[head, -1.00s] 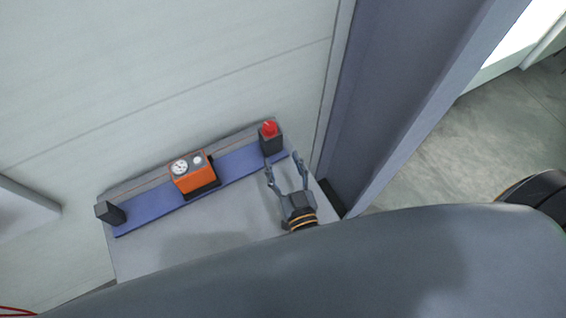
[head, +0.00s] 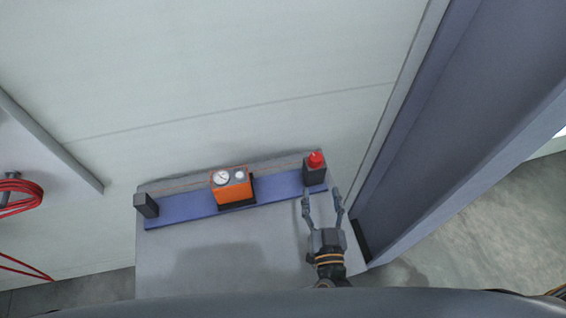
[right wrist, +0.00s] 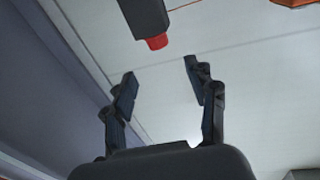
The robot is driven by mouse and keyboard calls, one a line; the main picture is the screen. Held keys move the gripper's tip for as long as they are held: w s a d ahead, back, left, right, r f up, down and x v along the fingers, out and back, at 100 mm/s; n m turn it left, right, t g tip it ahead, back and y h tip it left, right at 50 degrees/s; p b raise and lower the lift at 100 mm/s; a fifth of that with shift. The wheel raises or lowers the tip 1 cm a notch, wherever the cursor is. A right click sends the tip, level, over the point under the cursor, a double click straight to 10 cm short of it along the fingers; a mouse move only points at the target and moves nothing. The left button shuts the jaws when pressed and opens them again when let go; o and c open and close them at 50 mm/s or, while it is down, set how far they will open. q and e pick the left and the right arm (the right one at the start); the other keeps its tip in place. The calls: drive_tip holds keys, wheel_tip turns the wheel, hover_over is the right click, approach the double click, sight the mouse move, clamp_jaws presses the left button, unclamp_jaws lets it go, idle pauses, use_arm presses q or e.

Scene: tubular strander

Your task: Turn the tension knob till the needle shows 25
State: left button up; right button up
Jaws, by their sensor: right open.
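A red knob (head: 316,159) sits on a dark block (head: 315,174) at the right end of a blue rail. An orange box (head: 233,192) stands near the rail's middle, with a white needle dial (head: 222,177) and a smaller pale round part beside it. The needle's reading is too small to tell. My right gripper (head: 321,194) is open and empty, just in front of the dark block and apart from it. In the right wrist view the red knob (right wrist: 157,42) shows beyond the open fingertips (right wrist: 158,80). My left gripper is not in view.
The blue rail (head: 180,213) runs along the back of a grey top, with another dark block (head: 147,205) at its left end. A tall grey-blue post (head: 440,130) stands close on the right. Red cable (head: 22,187) hangs at the left. The grey top's middle is clear.

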drive_tip(key=w+a+r+n+t+y+b, duration=0.2)
drive_tip(key=w+n+y+b, duration=0.25)
drive_tip(key=y, duration=0.25)
drive_tip(key=n+g+y+b, duration=0.9)
drive_tip(key=n+g+b, duration=0.1)
drive_tip(key=g, duration=0.3)
approach(316, 157)
drive_tip(key=p+x, duration=0.3)
drive_tip(key=x, duration=0.6)
drive_tip(key=shift+f, duration=0.15)
drive_tip(key=shift+w+a+f, duration=0.1)
drive_tip(key=shift+w+a, duration=0.05)
drive_tip(key=shift+a, duration=0.35)
drive_tip(key=c, duration=1.2)
